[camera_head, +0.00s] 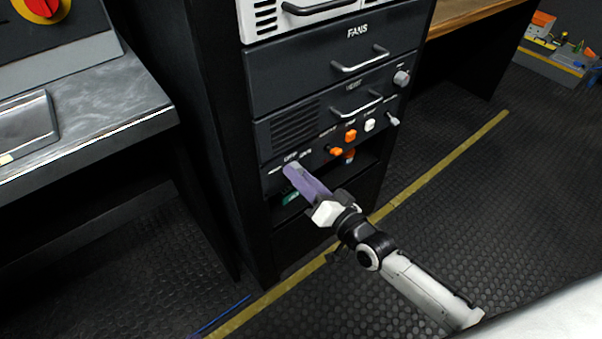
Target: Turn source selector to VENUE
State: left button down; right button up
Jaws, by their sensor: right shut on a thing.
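My right gripper (293,171) reaches in from the lower right, and its lavender fingers are at the lower left of the black rack panel. Small white labels (291,157) sit around the fingertips, too small to read, so I cannot tell which position the selector points to. My left gripper is not in view.
The rack (330,64) has drawer handles and a FANS label above. A metal desk (95,105) stands left.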

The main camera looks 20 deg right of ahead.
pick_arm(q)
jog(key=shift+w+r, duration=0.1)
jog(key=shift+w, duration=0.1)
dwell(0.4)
pick_arm(e)
jog(key=o, duration=1.1)
jog(key=shift+c, duration=0.2)
pick_arm(q)
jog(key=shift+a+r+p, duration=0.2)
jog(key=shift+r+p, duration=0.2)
jog(key=shift+p, duration=0.65)
pick_arm(e)
jog(key=v, duration=1)
jog(key=shift+s, duration=0.2)
pick_arm(q)
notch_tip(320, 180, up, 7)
jog(key=p, duration=1)
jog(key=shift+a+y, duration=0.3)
pick_arm(e)
jog(key=s+a+f+n+g+h, duration=0.1)
jog(key=s+n+g, duration=0.2)
jog(key=s, duration=0.5)
jog(key=s+a+f+n+g+h, duration=0.1)
jog(key=s+n+g, duration=0.3)
jog(key=s, duration=0.4)
jog(key=shift+a+f+g+h, duration=0.4)
jog(key=shift+a+h, duration=0.1)
jog(key=shift+a, duration=0.25)
